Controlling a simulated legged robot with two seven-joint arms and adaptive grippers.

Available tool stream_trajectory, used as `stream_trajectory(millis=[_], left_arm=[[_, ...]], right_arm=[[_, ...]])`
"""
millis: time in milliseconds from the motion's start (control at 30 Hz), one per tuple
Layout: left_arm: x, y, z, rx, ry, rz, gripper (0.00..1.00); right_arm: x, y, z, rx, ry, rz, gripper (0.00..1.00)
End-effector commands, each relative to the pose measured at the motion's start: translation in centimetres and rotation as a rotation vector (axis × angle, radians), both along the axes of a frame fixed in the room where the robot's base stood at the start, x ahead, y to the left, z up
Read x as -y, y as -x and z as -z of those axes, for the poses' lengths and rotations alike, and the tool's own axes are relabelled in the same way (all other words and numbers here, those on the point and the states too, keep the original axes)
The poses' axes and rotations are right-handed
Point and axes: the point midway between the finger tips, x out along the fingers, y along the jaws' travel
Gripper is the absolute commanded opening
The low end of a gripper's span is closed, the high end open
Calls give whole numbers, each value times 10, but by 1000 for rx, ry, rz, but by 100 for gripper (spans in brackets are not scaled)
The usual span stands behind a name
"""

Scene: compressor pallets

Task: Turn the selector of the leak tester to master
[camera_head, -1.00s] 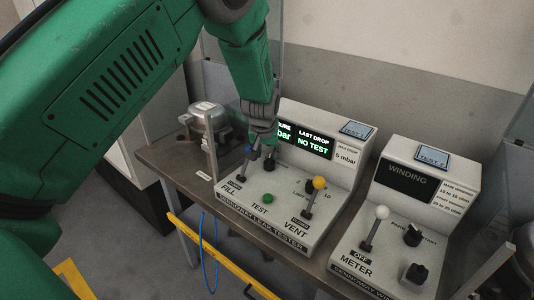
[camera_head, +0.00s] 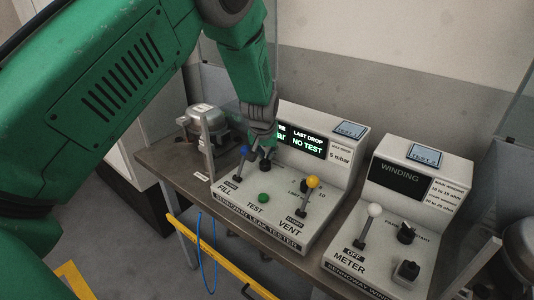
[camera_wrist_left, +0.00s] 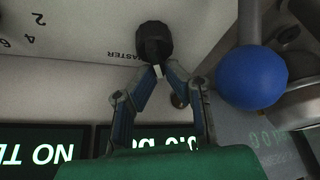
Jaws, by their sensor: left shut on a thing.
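The leak tester (camera_head: 272,206) stands on the bench in the head view, its display reading "LAST DROP NO TEST". My left gripper (camera_head: 264,148) reaches down to its panel from above, beside the blue-knobbed fill lever. It is shut on the black selector knob (camera_wrist_left: 153,40). In the left wrist view the left gripper's fingertips (camera_wrist_left: 158,72) meet at the knob, and the word "MASTER" (camera_wrist_left: 121,55) is printed beside it. The fingers partly hide the knob, so its pointer direction cannot be told. My right gripper is not in view.
The blue lever ball (camera_wrist_left: 252,77) is close beside the gripper. A yellow-knobbed vent lever (camera_head: 312,182), a green test button (camera_head: 264,197) and another black knob are on the panel. A winding meter (camera_head: 396,215) stands right; a metal compressor (camera_head: 207,122) is at left.

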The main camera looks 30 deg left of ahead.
Motion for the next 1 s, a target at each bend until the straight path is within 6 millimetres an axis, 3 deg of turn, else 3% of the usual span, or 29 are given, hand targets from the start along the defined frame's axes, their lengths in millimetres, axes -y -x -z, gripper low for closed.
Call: stream_trajectory(millis=[267,1000], left_arm=[[5,1,1,-3,12,148,0],[13,1,3,-7,11,809,0]], right_arm=[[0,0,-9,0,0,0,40],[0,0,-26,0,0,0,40]])
